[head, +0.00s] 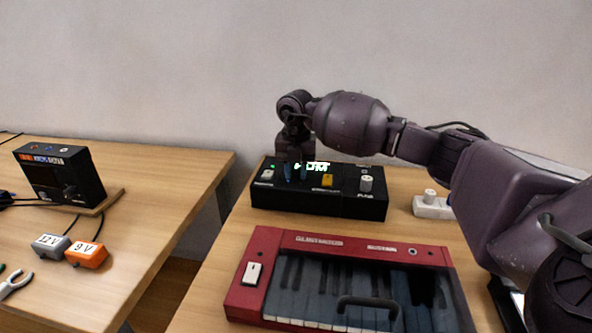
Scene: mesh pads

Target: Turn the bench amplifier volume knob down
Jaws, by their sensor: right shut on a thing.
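My left gripper is not in view.
A red keyboard (240,299) lies in front of the box. A white block with a knob (432,207) sits to its right, under my right arm. The left table holds a black device (88,178), a grey adapter (50,245), an orange adapter (87,255) and pliers (14,286).

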